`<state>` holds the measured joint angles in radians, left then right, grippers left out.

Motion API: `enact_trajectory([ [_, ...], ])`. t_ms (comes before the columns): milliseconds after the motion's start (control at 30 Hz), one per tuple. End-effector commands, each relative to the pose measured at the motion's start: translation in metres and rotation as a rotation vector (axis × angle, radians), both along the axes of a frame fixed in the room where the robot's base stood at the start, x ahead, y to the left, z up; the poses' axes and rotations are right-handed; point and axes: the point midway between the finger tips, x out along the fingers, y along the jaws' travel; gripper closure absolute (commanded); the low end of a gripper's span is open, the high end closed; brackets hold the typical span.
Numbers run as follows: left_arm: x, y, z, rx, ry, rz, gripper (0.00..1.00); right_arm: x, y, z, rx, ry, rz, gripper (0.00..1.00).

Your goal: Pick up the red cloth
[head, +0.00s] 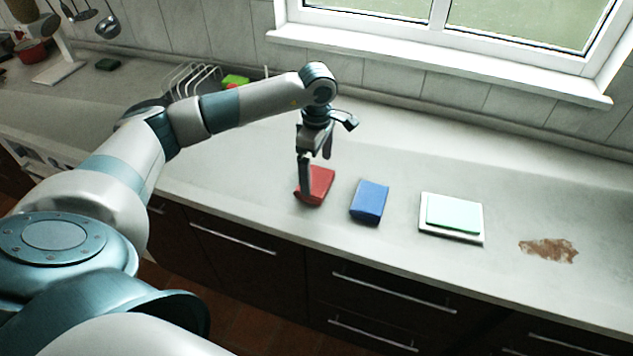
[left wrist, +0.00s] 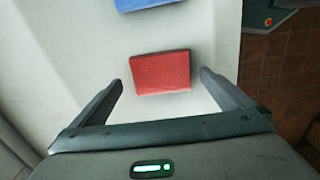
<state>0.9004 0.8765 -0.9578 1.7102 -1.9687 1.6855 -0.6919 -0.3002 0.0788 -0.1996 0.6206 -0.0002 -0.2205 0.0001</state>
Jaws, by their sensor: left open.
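The red cloth (head: 319,183) is a small folded block lying on the grey counter, near its front edge. In the left wrist view the red cloth (left wrist: 160,72) lies ahead of the fingertips, centred between their lines. My left gripper (head: 315,172) points down over the cloth in the head view, and one finger hides part of it. In the left wrist view my left gripper (left wrist: 161,78) is open, with a finger on each side and nothing held. I cannot tell how high the fingertips are above the counter. My right gripper is not in view.
A blue folded cloth (head: 369,201) lies right of the red one. A mint-green cloth (head: 453,212) rests on a white tray (head: 481,239) farther right. A brown stain (head: 548,250) marks the counter (head: 590,240). A dish rack (head: 192,80) stands behind my left arm.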

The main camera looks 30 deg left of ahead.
Motion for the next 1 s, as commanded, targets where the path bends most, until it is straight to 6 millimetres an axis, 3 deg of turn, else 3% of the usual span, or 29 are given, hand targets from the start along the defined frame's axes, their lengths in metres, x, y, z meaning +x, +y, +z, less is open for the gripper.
enact_trajectory([
  [167, -0.003, -0.001, -0.015, 0.0, 0.004, 0.001, 0.0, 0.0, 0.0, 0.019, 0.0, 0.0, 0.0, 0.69],
  [400, -0.002, 0.0, -0.039, 0.001, 0.002, 0.0, 0.0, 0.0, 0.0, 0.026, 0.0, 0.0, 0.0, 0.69],
  [867, -0.002, 0.0, -0.041, 0.001, 0.0, 0.0, 0.0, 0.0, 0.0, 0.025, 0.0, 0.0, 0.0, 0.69],
  [900, -0.001, 0.0, -0.041, 0.001, 0.0, 0.0, 0.02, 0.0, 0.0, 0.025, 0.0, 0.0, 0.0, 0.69],
  [1000, -0.001, 0.0, -0.041, 0.001, 0.0, 0.0, 0.26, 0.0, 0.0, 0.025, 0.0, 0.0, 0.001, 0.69],
])
